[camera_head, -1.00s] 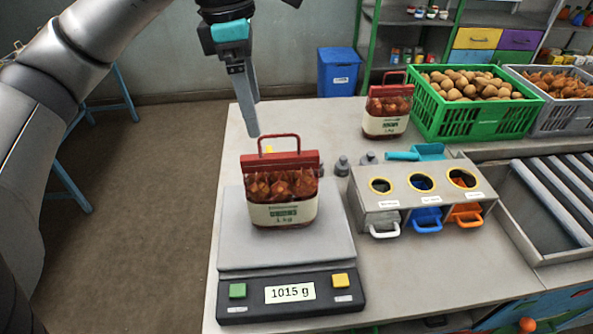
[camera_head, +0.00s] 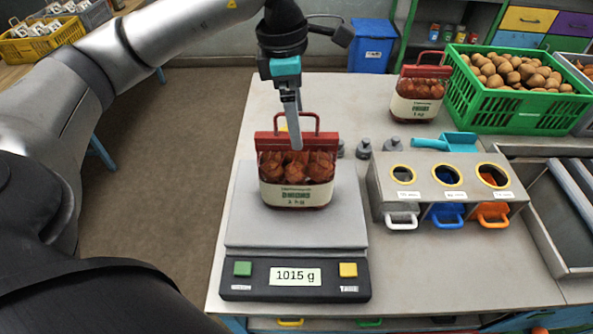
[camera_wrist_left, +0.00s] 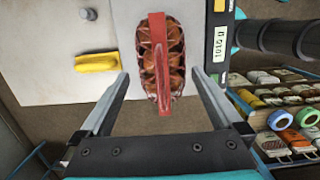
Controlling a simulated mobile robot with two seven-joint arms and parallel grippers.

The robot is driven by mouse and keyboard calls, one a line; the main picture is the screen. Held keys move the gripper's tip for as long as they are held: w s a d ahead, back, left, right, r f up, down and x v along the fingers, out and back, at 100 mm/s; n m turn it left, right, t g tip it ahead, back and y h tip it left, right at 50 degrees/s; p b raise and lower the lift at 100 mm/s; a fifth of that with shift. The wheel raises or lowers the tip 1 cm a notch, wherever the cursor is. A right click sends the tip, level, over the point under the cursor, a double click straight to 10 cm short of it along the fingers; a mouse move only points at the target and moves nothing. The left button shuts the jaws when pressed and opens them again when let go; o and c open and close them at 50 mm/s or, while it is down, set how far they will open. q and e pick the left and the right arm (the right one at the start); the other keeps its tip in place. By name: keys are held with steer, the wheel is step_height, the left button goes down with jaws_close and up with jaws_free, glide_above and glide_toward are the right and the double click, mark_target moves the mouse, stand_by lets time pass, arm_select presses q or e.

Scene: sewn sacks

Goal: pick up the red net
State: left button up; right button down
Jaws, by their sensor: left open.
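A red net (camera_head: 297,178) of brown-orange bulbs, with a white label band and a red top bar and handle, stands upright on the scale (camera_head: 245,225). The scale display reads 1015 g. My left gripper (camera_head: 295,147) hangs over it, pointing down, its fingers overlapping the red handle and top bar in the head view. In the left wrist view the open fingers (camera_wrist_left: 160,75) lie on either side of the net (camera_wrist_left: 162,62), with gaps on both sides. Whether the fingertips reach bar height is hard to tell. My right gripper is not in view.
A second red net (camera_head: 418,95) stands farther back on the table, beside a green crate (camera_head: 470,117) of brown produce. Small grey weights (camera_head: 364,149), a blue scoop (camera_head: 447,142) and a holed dispenser box (camera_head: 385,185) stand right of the scale. Table left of the net is clear.

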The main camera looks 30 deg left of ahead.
mark_target(297, 162)
arm_select(q)
step_height(297, 162, down, 5)
steer(key=shift+d+f+p, duration=0.1)
steer(key=shift+p, duration=0.3)
